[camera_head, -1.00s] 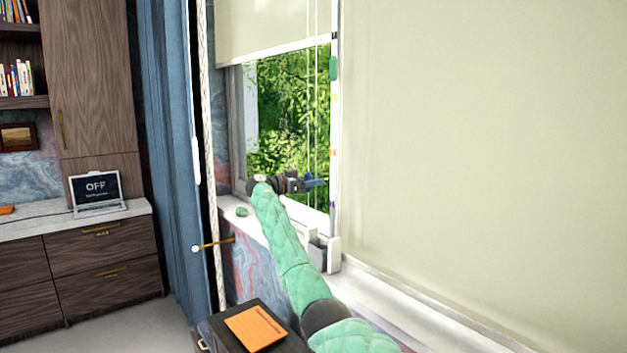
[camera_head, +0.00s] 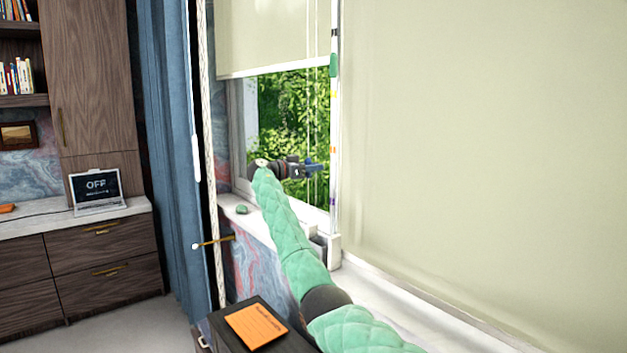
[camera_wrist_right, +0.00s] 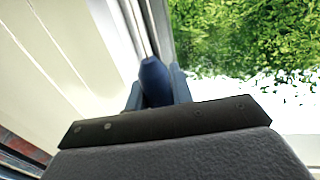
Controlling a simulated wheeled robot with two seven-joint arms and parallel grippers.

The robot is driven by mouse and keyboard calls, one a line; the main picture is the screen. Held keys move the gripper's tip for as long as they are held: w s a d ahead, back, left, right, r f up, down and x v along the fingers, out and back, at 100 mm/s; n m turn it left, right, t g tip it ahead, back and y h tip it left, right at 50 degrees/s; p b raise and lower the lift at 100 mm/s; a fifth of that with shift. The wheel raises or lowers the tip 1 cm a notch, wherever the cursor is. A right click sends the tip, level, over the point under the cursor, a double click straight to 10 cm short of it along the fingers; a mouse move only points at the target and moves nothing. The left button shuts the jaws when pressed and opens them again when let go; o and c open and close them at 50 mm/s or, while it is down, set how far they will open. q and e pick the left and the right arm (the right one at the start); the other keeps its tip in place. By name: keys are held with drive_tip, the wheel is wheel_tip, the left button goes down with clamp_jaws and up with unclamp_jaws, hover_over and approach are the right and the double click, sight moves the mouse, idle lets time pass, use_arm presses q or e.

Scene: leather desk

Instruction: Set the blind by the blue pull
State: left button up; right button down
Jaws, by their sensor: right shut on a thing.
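The cream blind (camera_head: 270,35) hangs partly down over the left window, with its white bottom edge just above the foliage outside. On the right its edge is about level with the green mark (camera_head: 333,65) on the white window post. My right gripper (camera_head: 308,169) is in front of the open lower part of the window, shut on the blue pull (camera_head: 315,165). In the right wrist view the blue pull (camera_wrist_right: 154,82) stands between the two fingers of the gripper (camera_wrist_right: 156,92). Thin cords (camera_head: 309,110) run up from the pull. My left gripper is out of view.
Yellow, orange and purple marks lie lower on the post. The white sill (camera_head: 365,285) runs below, with a small green object (camera_head: 242,210) on it. A dark box with an orange notebook (camera_head: 256,326) is beside my arm. A blue curtain (camera_head: 170,150) hangs left.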

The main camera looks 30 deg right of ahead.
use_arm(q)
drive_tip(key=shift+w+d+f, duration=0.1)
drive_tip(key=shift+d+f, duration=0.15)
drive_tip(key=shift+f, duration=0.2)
use_arm(e)
wheel_tip(320, 180, up, 6)
drive_tip(key=shift+f, duration=0.15)
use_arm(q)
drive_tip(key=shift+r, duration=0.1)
use_arm(e)
drive_tip(key=c, duration=1.3)
unclamp_jaws()
drive_tip(key=shift+o, duration=0.2)
drive_tip(key=shift+a+f, duration=0.1)
drive_tip(key=shift+a, duration=0.05)
